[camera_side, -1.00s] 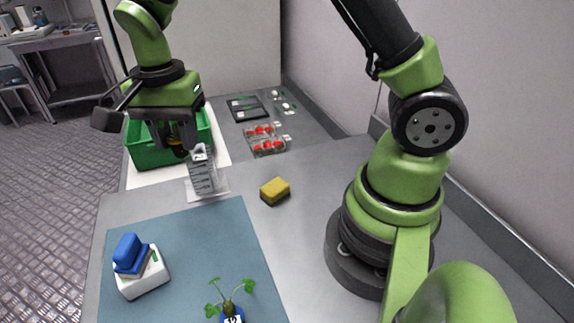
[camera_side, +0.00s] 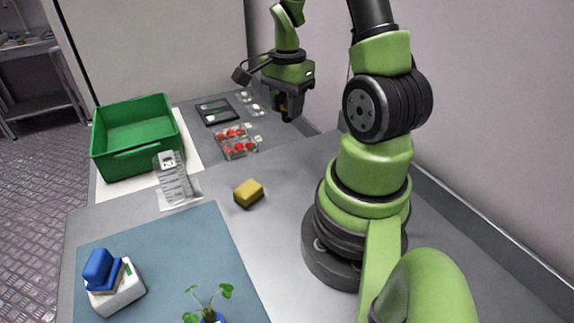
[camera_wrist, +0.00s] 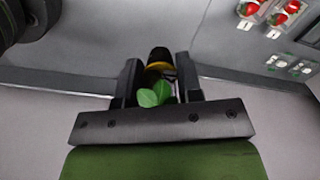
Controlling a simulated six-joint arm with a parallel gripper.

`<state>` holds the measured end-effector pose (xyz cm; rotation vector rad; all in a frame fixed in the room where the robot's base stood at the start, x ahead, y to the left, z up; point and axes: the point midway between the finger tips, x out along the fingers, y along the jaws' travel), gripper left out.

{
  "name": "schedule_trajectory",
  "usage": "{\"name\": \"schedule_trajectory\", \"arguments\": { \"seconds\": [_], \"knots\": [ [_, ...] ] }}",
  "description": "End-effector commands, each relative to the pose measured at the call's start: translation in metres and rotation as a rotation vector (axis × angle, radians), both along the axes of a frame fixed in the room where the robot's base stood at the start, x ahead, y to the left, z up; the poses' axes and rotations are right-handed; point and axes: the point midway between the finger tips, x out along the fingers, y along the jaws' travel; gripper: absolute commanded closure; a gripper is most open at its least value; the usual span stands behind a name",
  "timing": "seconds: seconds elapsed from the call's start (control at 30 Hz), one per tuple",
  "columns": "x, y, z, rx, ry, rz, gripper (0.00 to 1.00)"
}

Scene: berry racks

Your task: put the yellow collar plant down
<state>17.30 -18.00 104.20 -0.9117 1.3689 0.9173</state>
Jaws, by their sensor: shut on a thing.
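My gripper (camera_side: 290,112) hangs in the air at the back, right of the berry packs and near the right wall. In the wrist view my gripper (camera_wrist: 162,85) is shut on the yellow collar plant (camera_wrist: 160,67). The plant has a dark body, a yellow collar and green leaves pointing toward the camera. In the side view the plant is mostly hidden between the fingers. It looks clear of the table.
The green crate (camera_side: 98,158) stands at the back left, with a numbered ruled card (camera_side: 172,182) in front. A yellow sponge (camera_side: 249,193), red berry packs (camera_side: 236,142) and a black tray (camera_side: 203,112) lie nearby. A plant (camera_side: 208,315) and a blue-and-white block (camera_side: 115,290) are on the blue mat.

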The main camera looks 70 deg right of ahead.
Motion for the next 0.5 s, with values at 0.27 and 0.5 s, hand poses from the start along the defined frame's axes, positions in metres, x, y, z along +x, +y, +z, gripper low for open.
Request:
{"name": "schedule_trajectory", "arguments": {
  "seconds": [0.27,0.5],
  "knots": [
    [0.0,0.001,-0.036,0.005,0.006,0.003,0.89],
    [0.0,0.001,-0.074,0.002,0.004,0.001,0.89]
  ]
}}
